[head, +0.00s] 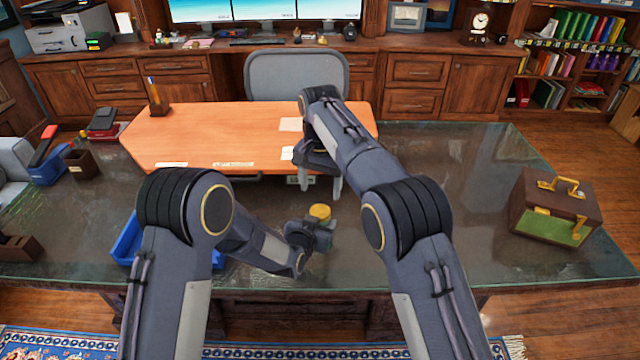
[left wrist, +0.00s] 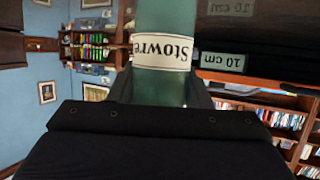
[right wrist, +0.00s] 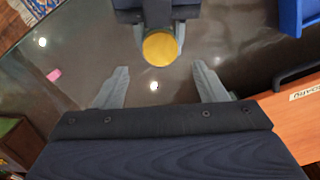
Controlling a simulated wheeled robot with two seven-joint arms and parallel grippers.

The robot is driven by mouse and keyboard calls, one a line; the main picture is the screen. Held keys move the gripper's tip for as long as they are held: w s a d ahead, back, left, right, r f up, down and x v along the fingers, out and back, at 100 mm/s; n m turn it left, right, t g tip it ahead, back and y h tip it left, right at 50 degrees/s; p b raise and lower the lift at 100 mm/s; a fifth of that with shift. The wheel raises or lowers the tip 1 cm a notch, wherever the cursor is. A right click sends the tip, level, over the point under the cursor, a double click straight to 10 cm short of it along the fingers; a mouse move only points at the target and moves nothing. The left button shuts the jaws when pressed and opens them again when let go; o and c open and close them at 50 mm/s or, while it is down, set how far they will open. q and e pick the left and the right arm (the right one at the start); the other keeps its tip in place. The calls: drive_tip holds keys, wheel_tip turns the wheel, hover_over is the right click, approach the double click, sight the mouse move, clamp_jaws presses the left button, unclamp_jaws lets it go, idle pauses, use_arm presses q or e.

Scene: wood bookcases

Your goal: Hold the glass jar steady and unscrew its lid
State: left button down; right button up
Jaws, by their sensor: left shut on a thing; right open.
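The glass jar (left wrist: 165,52) is greenish and has a white label with dark lettering, seen upside down in the left wrist view. Its round yellow lid (head: 320,211) sits on top. My left gripper (head: 312,236) is shut around the jar's body, low over the front part of the desk. My right gripper (head: 322,185) is open and empty, fingers pointing down, behind and above the jar in the head view. In the right wrist view the lid (right wrist: 160,48) lies beyond the right fingertips, apart from them. The jar's lower part is mostly hidden in the head view.
The jar is over a dark glassy desk top (head: 450,160). An orange board (head: 210,130) lies behind it. A blue tray (head: 127,240) is partly hidden by my left arm. A brown and green case (head: 555,212) stands at right.

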sight(320, 211)
drive_tip(key=shift+f, duration=3.9)
drive_tip(key=shift+c, duration=0.4)
drive_tip(key=c, duration=0.9)
drive_tip(key=n, duration=0.6)
drive_tip(key=shift+n, duration=0.3)
drive_tip(key=o, duration=1.1)
drive_tip(key=shift+c, duration=0.2)
